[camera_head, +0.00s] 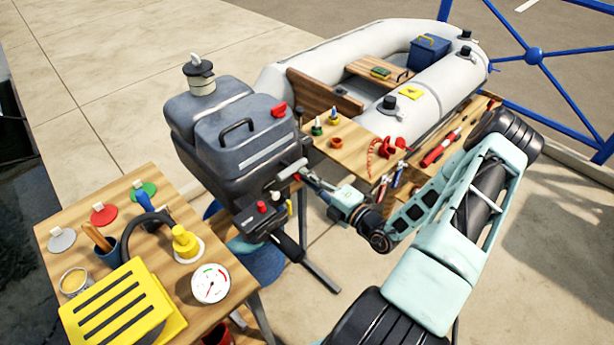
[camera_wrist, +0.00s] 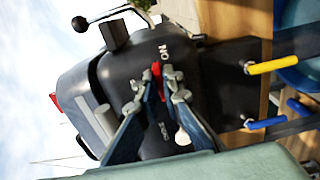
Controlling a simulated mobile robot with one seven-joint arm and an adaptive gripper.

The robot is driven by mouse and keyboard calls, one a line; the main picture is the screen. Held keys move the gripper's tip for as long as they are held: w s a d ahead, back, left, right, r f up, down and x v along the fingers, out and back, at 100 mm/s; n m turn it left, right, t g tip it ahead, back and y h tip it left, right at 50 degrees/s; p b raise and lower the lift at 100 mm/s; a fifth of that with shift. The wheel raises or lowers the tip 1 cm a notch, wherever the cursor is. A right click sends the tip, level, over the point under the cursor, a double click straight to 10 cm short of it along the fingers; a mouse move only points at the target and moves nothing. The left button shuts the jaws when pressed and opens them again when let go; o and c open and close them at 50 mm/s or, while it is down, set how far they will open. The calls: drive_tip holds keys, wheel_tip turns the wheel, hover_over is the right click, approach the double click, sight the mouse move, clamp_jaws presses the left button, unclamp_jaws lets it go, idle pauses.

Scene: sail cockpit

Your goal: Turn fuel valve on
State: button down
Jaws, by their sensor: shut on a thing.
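The grey and black outboard motor (camera_head: 240,130) stands at the centre in the head view, and its dark side fills the middle of the wrist view (camera_wrist: 140,62). The fuel valve is a small red lever (camera_wrist: 157,72) on that side, close to the white ON marking. A second white marking, too small to read, lies on the opposite side of the fingers. My gripper (camera_wrist: 157,88) is shut on the red lever, with a fingertip on each side of it. In the head view my gripper (camera_head: 303,172) reaches the motor's right side, and the lever is mostly hidden there.
Beside the motor are its black tiller (camera_head: 288,245) and a red button. In the wrist view, a yellow handle (camera_wrist: 272,66) and a blue handle (camera_wrist: 266,123) lie to the right. A wooden bench (camera_head: 210,275) with tools stands left; an inflatable boat (camera_head: 340,45) lies behind.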

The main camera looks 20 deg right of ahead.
drive_tip(key=c, duration=2.1)
unclamp_jaws()
drive_tip(key=v, duration=1.2)
